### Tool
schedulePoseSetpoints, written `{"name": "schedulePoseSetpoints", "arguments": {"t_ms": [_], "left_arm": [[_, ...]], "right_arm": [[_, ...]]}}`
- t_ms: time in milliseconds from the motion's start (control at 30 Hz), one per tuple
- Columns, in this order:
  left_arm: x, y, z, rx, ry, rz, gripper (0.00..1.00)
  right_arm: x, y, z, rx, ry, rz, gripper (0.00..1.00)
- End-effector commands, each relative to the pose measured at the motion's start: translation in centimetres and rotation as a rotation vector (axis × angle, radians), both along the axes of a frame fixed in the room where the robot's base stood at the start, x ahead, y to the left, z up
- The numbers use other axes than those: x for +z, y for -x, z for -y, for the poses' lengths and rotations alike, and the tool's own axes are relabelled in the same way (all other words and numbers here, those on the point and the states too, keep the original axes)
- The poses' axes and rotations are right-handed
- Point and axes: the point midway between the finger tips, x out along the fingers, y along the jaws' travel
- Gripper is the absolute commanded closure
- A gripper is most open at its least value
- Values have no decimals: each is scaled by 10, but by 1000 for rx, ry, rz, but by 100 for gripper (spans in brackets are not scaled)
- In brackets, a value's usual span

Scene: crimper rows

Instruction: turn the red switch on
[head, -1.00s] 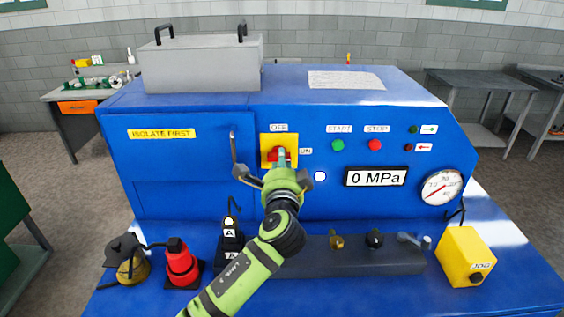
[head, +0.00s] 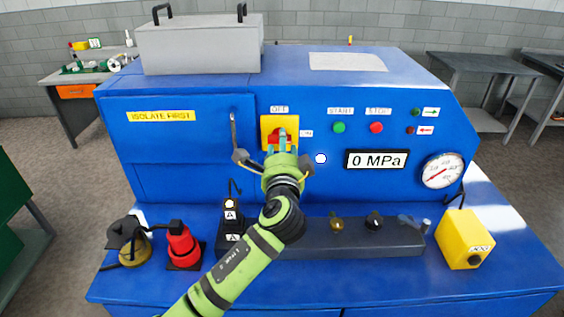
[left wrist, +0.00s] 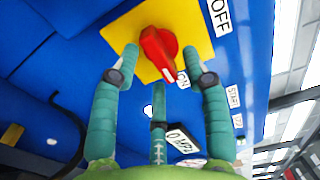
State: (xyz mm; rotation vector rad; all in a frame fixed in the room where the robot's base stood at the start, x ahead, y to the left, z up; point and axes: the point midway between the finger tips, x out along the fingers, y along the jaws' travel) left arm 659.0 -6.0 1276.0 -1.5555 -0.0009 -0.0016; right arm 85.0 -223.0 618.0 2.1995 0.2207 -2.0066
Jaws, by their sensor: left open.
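The red switch (left wrist: 158,52) is a rotary knob on a yellow plate (left wrist: 140,38). In the head view it shows on the blue panel (head: 279,134), below the OFF label (head: 279,109) and left of the ON label (head: 306,133). My left gripper (left wrist: 160,65) is open. Its three teal fingers stand around the knob, two on opposite sides and one below in the wrist view. I cannot tell whether any finger touches it. The gripper (head: 282,148) partly covers the knob in the head view, so its exact setting is hard to read. My right gripper is out of view.
Start (head: 339,127) and stop (head: 376,127) buttons, a 0 MPa display (head: 377,160) and a gauge (head: 441,171) are to the right. A bent metal handle (head: 233,133) is close on the left. A red plug (head: 182,245) and a yellow box (head: 463,238) stand on the ledge.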

Motion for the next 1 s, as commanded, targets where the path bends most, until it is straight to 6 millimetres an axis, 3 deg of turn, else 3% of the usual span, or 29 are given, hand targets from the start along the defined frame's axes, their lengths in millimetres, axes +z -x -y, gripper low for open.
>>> {"name": "schedulePoseSetpoints", "arguments": {"t_ms": [300, 500, 700, 1000], "left_arm": [[-2, 64, 0, -1, 0, -3, 54], [-1, 95, -1, 0, -1, -3, 54], [-1, 107, -1, 2, -2, -1, 54], [-1, 107, -1, 2, -2, -1, 54]], "right_arm": [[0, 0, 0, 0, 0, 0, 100], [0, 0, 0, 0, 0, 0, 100], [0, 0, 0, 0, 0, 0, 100], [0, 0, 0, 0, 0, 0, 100]]}}
